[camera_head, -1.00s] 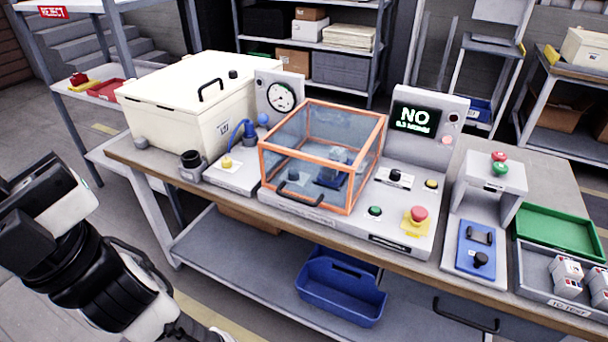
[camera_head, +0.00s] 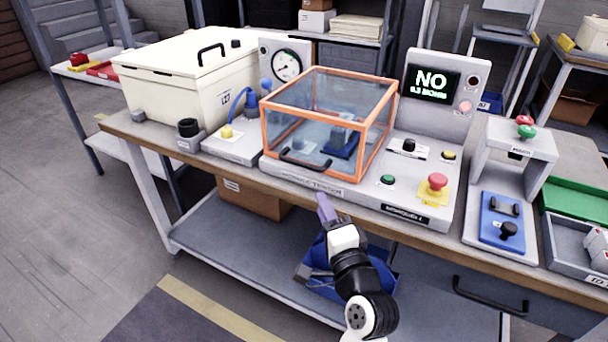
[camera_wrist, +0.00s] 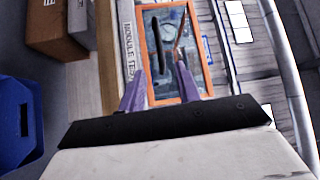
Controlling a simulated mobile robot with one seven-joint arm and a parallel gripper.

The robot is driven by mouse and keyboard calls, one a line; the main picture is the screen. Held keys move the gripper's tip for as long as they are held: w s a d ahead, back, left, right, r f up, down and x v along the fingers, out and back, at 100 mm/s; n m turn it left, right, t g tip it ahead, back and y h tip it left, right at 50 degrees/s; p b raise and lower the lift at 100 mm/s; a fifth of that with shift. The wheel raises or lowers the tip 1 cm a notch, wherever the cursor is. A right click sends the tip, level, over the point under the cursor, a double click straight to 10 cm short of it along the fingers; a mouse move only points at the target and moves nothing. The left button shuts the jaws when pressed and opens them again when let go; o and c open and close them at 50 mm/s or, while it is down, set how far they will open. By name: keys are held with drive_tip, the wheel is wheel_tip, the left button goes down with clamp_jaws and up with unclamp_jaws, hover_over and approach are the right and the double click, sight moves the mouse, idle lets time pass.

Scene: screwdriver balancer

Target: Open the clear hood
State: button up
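The clear hood (camera_head: 335,103) is a box of see-through panels with an orange frame. It sits closed on the grey tester base on the bench. Its black handle (camera_head: 305,160) is low on the front side. In the wrist view the hood (camera_wrist: 188,90) and handle (camera_wrist: 158,45) show beyond the fingertips. My gripper (camera_head: 324,205), with purple fingers, is in front of the bench edge, below and slightly right of the handle. The wrist view shows the fingers of my gripper (camera_wrist: 160,72) spread apart with nothing between them. A blue part on a fixture (camera_head: 340,143) shows inside the hood.
A cream box (camera_head: 180,85) and a dial gauge (camera_head: 285,66) stand left of and behind the hood. A red button (camera_head: 437,182) is at front right. A blue bin (camera_head: 318,280) sits on the lower shelf behind my arm.

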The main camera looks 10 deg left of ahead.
sight(305, 167)
drive_tip(key=p+x, duration=0.1)
drive_tip(key=x, duration=0.5)
drive_tip(key=p+x, duration=0.2)
drive_tip(key=x, duration=0.5)
drive_tip(key=shift+w+a+f, duration=0.15)
drive_tip(key=shift+w, duration=0.2)
clamp_jaws()
